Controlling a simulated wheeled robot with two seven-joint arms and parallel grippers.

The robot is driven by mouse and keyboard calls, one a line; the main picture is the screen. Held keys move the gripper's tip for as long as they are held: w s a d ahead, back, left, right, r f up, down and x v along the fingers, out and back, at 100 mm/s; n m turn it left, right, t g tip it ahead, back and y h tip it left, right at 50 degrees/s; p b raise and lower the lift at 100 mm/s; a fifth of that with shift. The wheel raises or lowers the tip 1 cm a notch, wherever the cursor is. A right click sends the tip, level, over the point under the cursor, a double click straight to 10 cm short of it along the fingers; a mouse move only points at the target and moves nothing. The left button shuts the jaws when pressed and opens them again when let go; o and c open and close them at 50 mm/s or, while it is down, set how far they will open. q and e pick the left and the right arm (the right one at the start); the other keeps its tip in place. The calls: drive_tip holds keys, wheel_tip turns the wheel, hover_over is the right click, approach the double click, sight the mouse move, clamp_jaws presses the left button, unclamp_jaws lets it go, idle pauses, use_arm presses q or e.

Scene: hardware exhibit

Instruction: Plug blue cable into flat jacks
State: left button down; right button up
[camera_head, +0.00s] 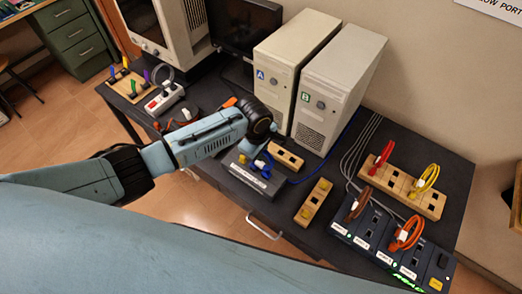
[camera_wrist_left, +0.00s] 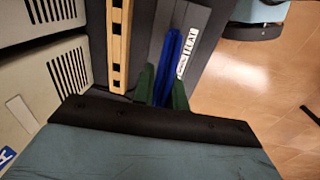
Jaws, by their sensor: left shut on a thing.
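My left gripper (camera_head: 258,152) reaches down over the table from the left. In the left wrist view its green fingers (camera_wrist_left: 162,88) are shut on the blue cable (camera_wrist_left: 173,62), which lies along a dark grey box (camera_wrist_left: 199,40) with a white label reading partly "FLAT". In the head view the blue cable (camera_head: 262,166) sits at the grey box (camera_head: 252,180), with blue line running off right behind the wooden blocks. I cannot tell whether its plug is in a jack; the box's jacks are partly hidden. My right gripper is not in view.
A wooden block with dark sockets (camera_head: 286,158) lies beside the box, another (camera_head: 314,203) to its right. Two computer towers (camera_head: 340,85) stand behind. A port panel with coiled cables (camera_head: 385,240) and a wooden rack (camera_head: 405,190) are at right. A white power strip (camera_head: 165,99) is at left.

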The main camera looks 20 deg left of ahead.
use_arm(q)
drive_tip(key=shift+f, duration=0.3)
idle(0.6)
drive_tip(key=c, duration=1.3)
unclamp_jaws()
drive_tip(key=shift+c, duration=0.2)
drive_tip(key=shift+o, duration=0.4)
drive_tip(key=o, duration=0.6)
drive_tip(key=shift+r, duration=0.15)
drive_tip(key=shift+s+a+r, duration=0.1)
drive_tip(key=shift+s+r, duration=0.05)
drive_tip(key=shift+r, duration=1.05)
drive_tip(key=shift+s+a+r, duration=0.1)
drive_tip(key=shift+s+r, duration=0.1)
drive_tip(key=shift+r, duration=1)
drive_tip(key=shift+s+r, duration=0.15)
drive_tip(key=shift+r, duration=1.05)
